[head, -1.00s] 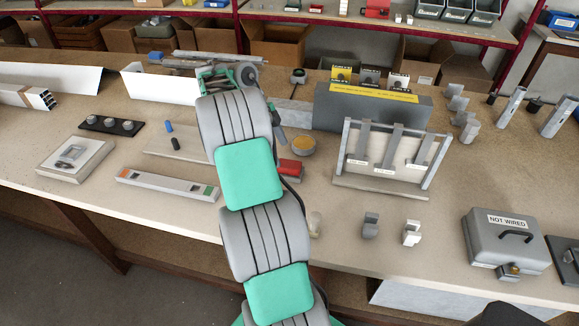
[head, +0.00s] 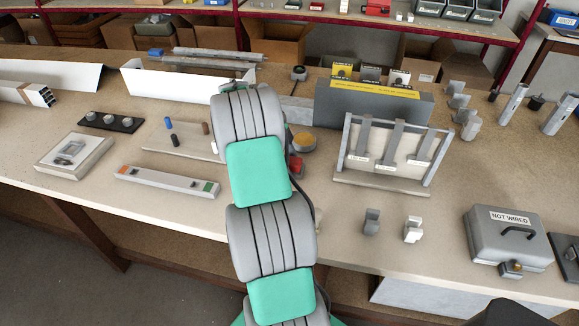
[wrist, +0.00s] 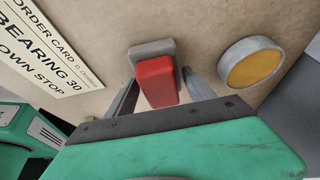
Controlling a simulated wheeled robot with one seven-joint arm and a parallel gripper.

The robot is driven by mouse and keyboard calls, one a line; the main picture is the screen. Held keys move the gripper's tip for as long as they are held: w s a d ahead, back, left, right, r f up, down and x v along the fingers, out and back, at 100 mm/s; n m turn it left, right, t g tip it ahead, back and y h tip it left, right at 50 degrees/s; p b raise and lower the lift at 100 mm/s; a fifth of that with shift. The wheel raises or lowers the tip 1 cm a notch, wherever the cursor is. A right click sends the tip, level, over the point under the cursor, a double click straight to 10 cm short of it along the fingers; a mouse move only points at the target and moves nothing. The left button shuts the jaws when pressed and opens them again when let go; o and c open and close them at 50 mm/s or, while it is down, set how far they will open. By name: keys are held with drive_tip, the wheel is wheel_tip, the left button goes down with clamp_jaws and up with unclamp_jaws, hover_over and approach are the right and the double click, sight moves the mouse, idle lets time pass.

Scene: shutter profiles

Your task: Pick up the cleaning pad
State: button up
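A small block with a red body and a grey end, which looks like the cleaning pad (wrist: 155,80), lies on the bench in the wrist view. In the head view only part of its red (head: 297,163) shows beside my arm. My gripper (wrist: 160,79) is open, with one dark finger on each side of the red part. A gap shows on the right side; I cannot tell whether the left finger touches it. In the head view my arm hides the gripper.
A round tin with a yellow-orange top (wrist: 252,63) sits close right of the pad. A printed order card (wrist: 48,45) lies at left. In the head view a stand with hanging grey strips (head: 390,150) is to the right, and a long grey profile (head: 166,182) to the left.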

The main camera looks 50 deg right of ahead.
sight(289, 160)
drive_tip(key=c, duration=1.1)
drive_tip(key=shift+o, duration=0.2)
wheel_tip(289, 160, up, 10)
drive_tip(key=shift+p, duration=0.9)
